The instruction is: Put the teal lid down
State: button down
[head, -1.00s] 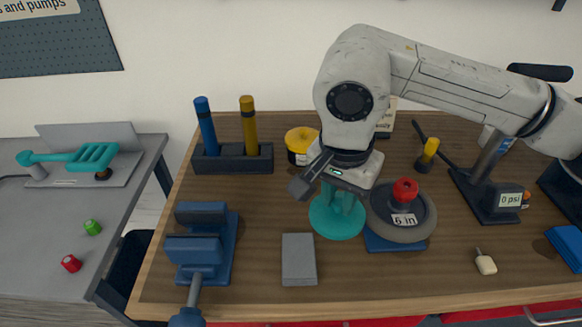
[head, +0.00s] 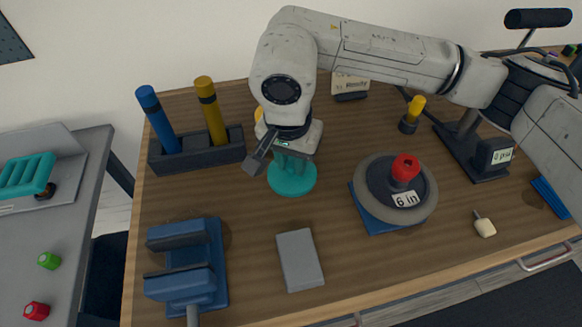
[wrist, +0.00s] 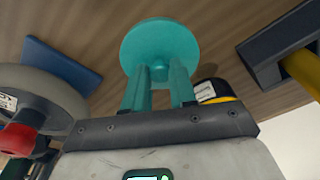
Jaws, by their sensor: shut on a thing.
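The teal lid (head: 292,180) is a round disc below my gripper in the head view, over the middle of the wooden workbench. My gripper (head: 291,161) points down and is shut on it. In the wrist view, the teal fingers of my gripper (wrist: 158,74) close on the middle of the lid (wrist: 160,42), whose disc shows whole beyond them. The lid looks about level. I cannot tell whether it touches the wood or hangs just above it.
A grey wheel (head: 372,190) with a red knob sits on a blue pad to the right. A grey block (head: 300,262) lies in front, a blue vise (head: 186,275) front left. A dark holder (head: 190,152) with blue and yellow tubes stands left. Bare wood surrounds the lid.

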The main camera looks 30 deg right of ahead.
aim_at(291, 167)
jog(key=shift+s+f, duration=0.1)
jog(key=shift+f, duration=1.6)
jog(key=shift+f, duration=0.15)
jog(key=c, duration=0.9)
grip_release()
jog(key=shift+r, duration=0.2)
jog(key=r, duration=0.8)
jog(key=s+a+r+b, duration=0.1)
jog(key=r, duration=0.3)
